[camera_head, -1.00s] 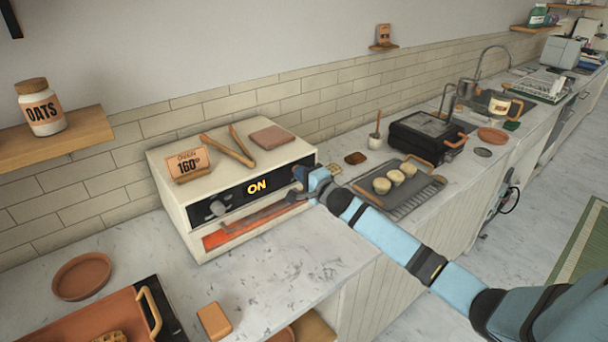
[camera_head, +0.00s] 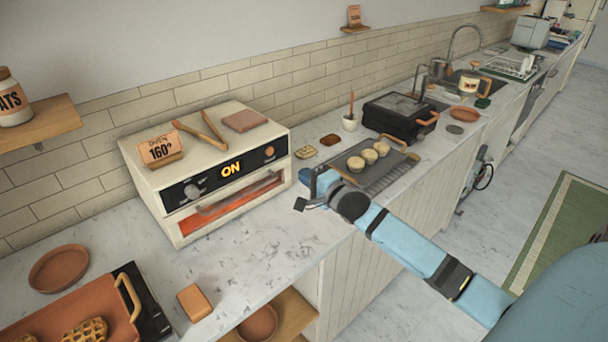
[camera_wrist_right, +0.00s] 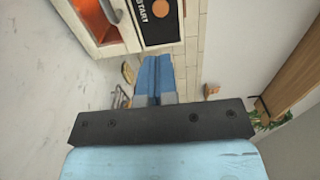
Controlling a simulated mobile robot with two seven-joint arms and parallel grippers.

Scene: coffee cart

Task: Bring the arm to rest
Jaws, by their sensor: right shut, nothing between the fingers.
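My right arm (camera_head: 405,240) comes in from the lower right in the head view. Its gripper (camera_head: 304,190) is in the air just right of the toaster oven, apart from it, with nothing held. In the right wrist view the blue fingers (camera_wrist_right: 156,75) are together and empty. The cream oven (camera_head: 150,205) has its panel lit "ON" and an orange glow behind its front. Its orange knob (camera_wrist_right: 161,8) shows at the top of the wrist view. My left gripper is not in view.
Right of the gripper, a dark tray (camera_head: 392,178) holds several round pale pieces. Behind it stand a black press (camera_head: 395,112) and a small white pot (camera_head: 350,123). At front left are an orange tray (camera_head: 45,320), a plate (camera_head: 60,268) and an orange block (camera_head: 194,302). The counter front is mostly clear.

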